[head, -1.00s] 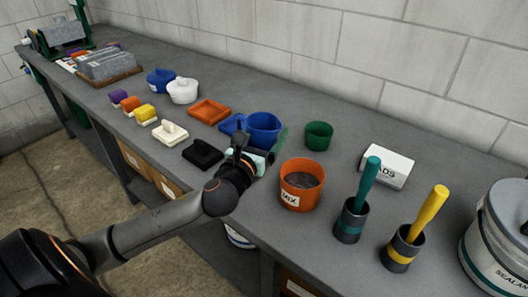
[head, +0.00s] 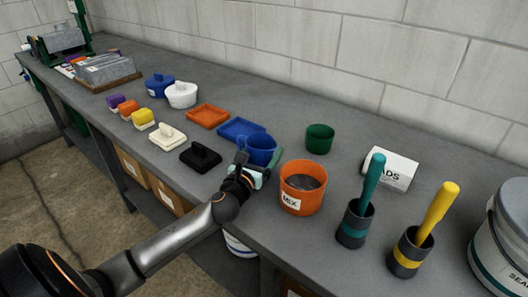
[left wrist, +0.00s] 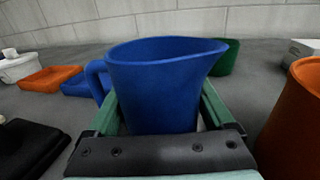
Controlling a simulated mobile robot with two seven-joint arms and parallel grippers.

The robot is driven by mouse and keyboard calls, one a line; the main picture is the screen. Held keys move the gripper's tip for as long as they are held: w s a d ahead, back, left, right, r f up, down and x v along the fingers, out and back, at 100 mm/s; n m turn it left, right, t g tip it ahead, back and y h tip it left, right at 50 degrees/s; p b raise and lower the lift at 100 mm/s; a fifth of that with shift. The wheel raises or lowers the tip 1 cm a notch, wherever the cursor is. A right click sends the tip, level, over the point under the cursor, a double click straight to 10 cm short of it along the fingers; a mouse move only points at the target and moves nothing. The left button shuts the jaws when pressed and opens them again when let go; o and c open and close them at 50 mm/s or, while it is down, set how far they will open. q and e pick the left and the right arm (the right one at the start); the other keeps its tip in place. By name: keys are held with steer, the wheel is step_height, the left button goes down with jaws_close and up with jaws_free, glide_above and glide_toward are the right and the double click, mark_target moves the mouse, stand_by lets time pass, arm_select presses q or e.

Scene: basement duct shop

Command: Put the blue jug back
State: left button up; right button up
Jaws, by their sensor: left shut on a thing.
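The blue jug (head: 260,149) is upright between the fingers of my left gripper (head: 252,168), over the front part of the bench. In the left wrist view the jug (left wrist: 153,85) fills the middle, its handle to the left and its spout to the right. The pale green fingers of the gripper (left wrist: 160,118) lie on either side of its body, shut on it. A blue tray (head: 239,129) lies just behind and left of the jug, and it also shows in the left wrist view (left wrist: 78,88). Whether the jug's base touches the bench is hidden. My right gripper is out of view.
An orange MIX tub (head: 300,190) stands close right of the jug, a green cup (head: 320,138) behind it. An orange tray (head: 208,116) and a black float (head: 201,157) are to the left. Two handled tools in cups (head: 355,222) (head: 407,252) stand at the right.

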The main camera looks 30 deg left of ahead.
arm_select(q)
steer(key=shift+f, duration=0.15)
steer(key=o, duration=1.2)
steer(key=shift+o, duration=0.2)
steer(key=s, duration=0.4)
steer(key=s+d, duration=0.1)
steer(key=s, duration=0.3)
steer(key=s+d, duration=0.1)
steer(key=s, duration=0.2)
steer(key=shift+s+d+r, duration=0.1)
steer(key=shift+s+r, duration=0.1)
steer(key=shift+s, duration=0.2)
